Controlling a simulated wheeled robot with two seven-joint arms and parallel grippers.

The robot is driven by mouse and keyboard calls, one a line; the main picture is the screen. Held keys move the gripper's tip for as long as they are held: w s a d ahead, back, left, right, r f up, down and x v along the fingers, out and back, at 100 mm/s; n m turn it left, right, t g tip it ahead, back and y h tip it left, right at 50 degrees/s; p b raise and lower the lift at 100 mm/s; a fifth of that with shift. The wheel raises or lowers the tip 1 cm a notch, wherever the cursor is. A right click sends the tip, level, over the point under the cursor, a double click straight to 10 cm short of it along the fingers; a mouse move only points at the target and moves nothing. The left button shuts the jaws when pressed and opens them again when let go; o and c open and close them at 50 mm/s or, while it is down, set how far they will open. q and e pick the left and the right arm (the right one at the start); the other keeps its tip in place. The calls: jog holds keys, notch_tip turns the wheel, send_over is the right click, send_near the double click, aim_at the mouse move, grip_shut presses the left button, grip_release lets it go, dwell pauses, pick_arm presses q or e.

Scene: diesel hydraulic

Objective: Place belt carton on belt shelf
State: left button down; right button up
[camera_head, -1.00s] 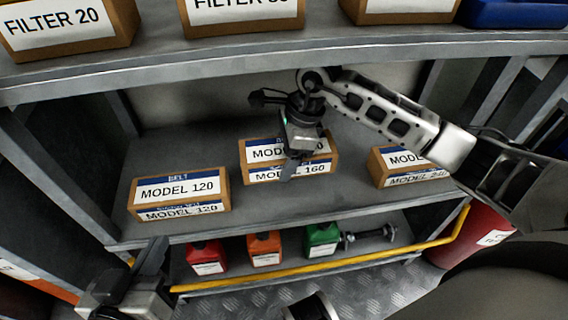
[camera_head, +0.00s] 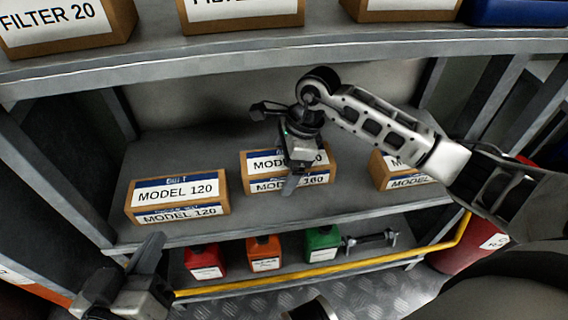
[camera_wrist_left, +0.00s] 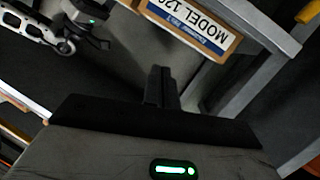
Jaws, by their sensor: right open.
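Three brown belt cartons stand on the middle belt shelf (camera_head: 330,205). The MODEL 120 carton (camera_head: 178,198) is on the left, the MODEL 160 carton (camera_head: 318,172) in the middle, and a partly covered carton (camera_head: 390,166) on the right. My right gripper (camera_head: 290,185) is in front of the middle carton and hides part of its label; contact cannot be told. My left gripper (camera_head: 148,262) is low, in front of the shelf's left end, holding nothing visible. In the left wrist view its fingers (camera_wrist_left: 162,88) appear close together, below the MODEL 120 carton (camera_wrist_left: 190,25).
Filter cartons (camera_head: 60,25) and a blue bin (camera_head: 515,12) stand on the upper shelf. Red, orange and green bottles (camera_head: 322,243) and a metal part (camera_head: 372,240) sit below, behind a yellow rail (camera_head: 330,268). A red cylinder (camera_head: 470,245) stands at lower right.

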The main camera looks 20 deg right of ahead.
jog(key=p+v, duration=0.1)
jog(key=v, duration=0.5)
jog(key=shift+p, duration=0.3)
jog(key=shift+s+d+r, duration=0.1)
jog(key=shift+d+r, duration=0.1)
jog(key=shift+r, duration=0.35)
pick_arm(q)
jog(key=shift+s+a+f+m+g+y, duration=0.3)
jog(key=shift+a+f+g, duration=0.1)
jog(key=shift+f, duration=0.2)
jog(key=shift+w, duration=0.1)
